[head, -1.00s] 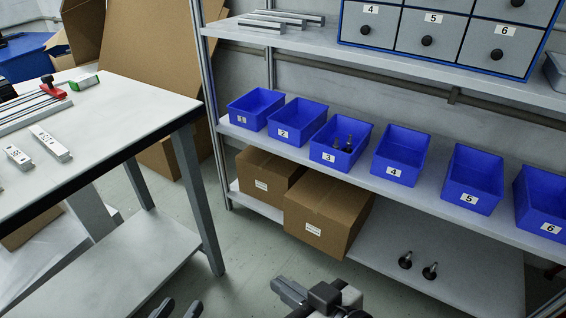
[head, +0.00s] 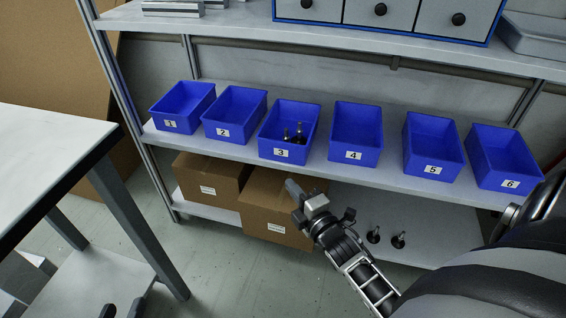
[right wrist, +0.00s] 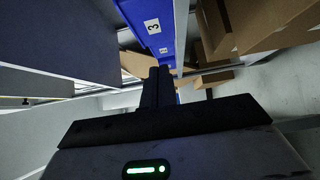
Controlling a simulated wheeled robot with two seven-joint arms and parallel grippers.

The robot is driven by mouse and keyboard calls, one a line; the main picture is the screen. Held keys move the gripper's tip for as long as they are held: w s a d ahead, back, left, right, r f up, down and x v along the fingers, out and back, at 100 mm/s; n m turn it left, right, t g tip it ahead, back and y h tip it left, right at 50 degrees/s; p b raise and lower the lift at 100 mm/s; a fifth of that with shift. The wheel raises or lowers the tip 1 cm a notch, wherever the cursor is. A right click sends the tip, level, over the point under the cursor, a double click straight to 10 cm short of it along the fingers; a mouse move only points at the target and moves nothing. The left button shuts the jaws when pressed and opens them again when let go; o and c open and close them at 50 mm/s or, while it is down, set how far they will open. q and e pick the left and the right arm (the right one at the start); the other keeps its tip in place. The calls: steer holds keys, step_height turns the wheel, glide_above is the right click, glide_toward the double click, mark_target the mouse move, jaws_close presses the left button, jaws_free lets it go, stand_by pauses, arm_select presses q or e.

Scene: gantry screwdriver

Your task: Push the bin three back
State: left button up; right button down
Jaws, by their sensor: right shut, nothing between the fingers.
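Bin three (head: 270,138) is a blue open bin with a "3" label and a few dark parts inside. It stands on the middle shelf between bin two (head: 222,122) and bin four (head: 348,147). Its front sits a little further forward than its neighbours'. My right gripper (head: 292,188) is shut and empty, just below and in front of bin three, apparently apart from it. In the right wrist view the closed fingers (right wrist: 157,82) point toward the row, with bin three's label (right wrist: 152,25) above them.
Bins one (head: 170,112), five (head: 420,160) and six (head: 490,172) share the shelf (head: 390,182). Cardboard boxes (head: 262,215) and two dark parts (head: 385,238) are on the lower shelf. A white table (head: 45,150) stands left. Drawers (head: 400,20) are above.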

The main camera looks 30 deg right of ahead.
steer(key=w+d+b, duration=0.1)
steer(key=w, duration=0.1)
steer(key=w+d, duration=0.1)
steer(key=w, duration=0.2)
steer(key=w+d+b, duration=0.1)
steer(key=w, duration=0.2)
steer(key=shift+w+f+b, duration=0.1)
steer(key=shift+w+b, duration=0.05)
steer(key=shift+b, duration=0.2)
steer(key=shift+w+d, duration=0.25)
arm_select(q)
steer(key=shift+w+d+r+n+t+h, duration=0.15)
steer(key=shift+d+r+n+t+h, duration=0.35)
steer(key=shift+h, duration=0.1)
steer(key=shift+r, duration=0.1)
